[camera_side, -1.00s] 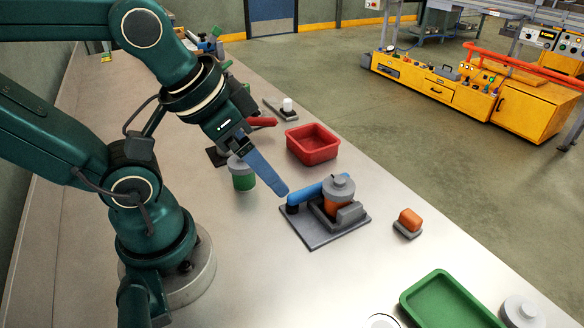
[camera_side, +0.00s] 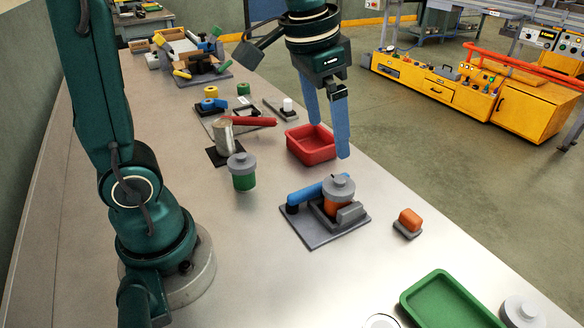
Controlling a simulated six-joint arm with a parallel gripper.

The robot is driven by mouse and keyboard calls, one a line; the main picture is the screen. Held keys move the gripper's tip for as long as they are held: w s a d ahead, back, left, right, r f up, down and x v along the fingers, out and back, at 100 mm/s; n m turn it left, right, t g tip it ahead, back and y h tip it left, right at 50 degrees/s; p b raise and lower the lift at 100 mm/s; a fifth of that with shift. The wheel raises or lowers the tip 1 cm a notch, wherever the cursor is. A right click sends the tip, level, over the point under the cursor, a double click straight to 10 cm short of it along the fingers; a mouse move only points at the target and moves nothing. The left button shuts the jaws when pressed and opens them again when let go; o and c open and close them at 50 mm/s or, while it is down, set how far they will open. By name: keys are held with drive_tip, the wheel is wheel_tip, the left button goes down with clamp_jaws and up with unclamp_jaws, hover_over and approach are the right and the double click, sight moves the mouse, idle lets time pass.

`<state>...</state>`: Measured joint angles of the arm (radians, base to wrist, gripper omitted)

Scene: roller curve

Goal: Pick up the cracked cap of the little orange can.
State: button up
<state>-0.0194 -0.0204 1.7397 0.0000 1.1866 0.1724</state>
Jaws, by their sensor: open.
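The little orange can (camera_side: 338,205) stands in a grey holder (camera_side: 322,231) with a blue lever (camera_side: 308,192) beside it. Its grey cap (camera_side: 339,187) sits on top; any crack is too small to make out. My gripper (camera_side: 328,139) has two long blue fingers spread apart, pointing down. It hangs above and behind the can, in front of the red tray in this view, and its fingers are empty. The fingertips are clear of the cap.
A red tray (camera_side: 311,158) lies behind the can. A green can with a grey lid (camera_side: 242,171) stands to the left. An orange block on a grey base (camera_side: 409,221) is to the right. A green tray (camera_side: 413,300) is at the front right. The table's front middle is clear.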

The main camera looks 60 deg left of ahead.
drive_tip(key=g, duration=0.2)
hover_over(340, 180)
wheel_tip(340, 180, down, 4)
drive_tip(key=shift+s+f, duration=0.15)
drive_tip(key=shift+f, duration=0.1)
wheel_tip(340, 180, down, 3)
drive_tip(key=shift+g, duration=0.4)
drive_tip(key=shift+f, duration=2.5)
drive_tip(key=c, duration=1.5)
